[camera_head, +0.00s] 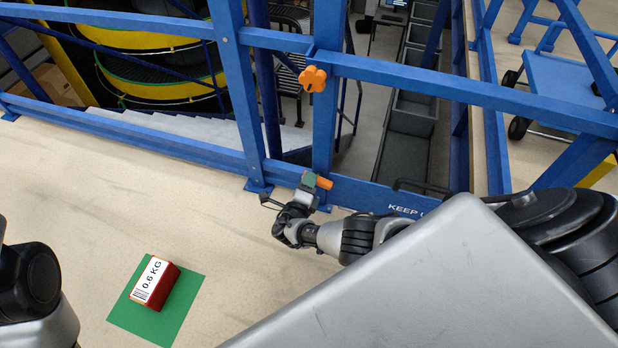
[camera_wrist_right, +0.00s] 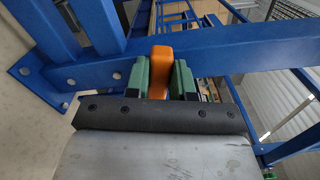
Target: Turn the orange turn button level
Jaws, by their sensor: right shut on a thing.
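The orange turn button (camera_head: 325,183) is a small bar at the lower blue rail of the gate, beside a blue post. In the right wrist view the orange button (camera_wrist_right: 159,72) stands between the two green fingers. My right gripper (camera_head: 309,181) reaches the rail from below and is shut on the button, hiding part of it. I cannot tell exactly how level the button is. Of my left arm only dark and grey links show at the left edge; its gripper is out of view.
A red box (camera_head: 167,288) labelled 0.6 KG lies on a green mat (camera_head: 190,289) on the floor. Behind the rails are a yellow-black spiral conveyor (camera_head: 150,40) and grey bins. Open floor lies left of my right arm.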

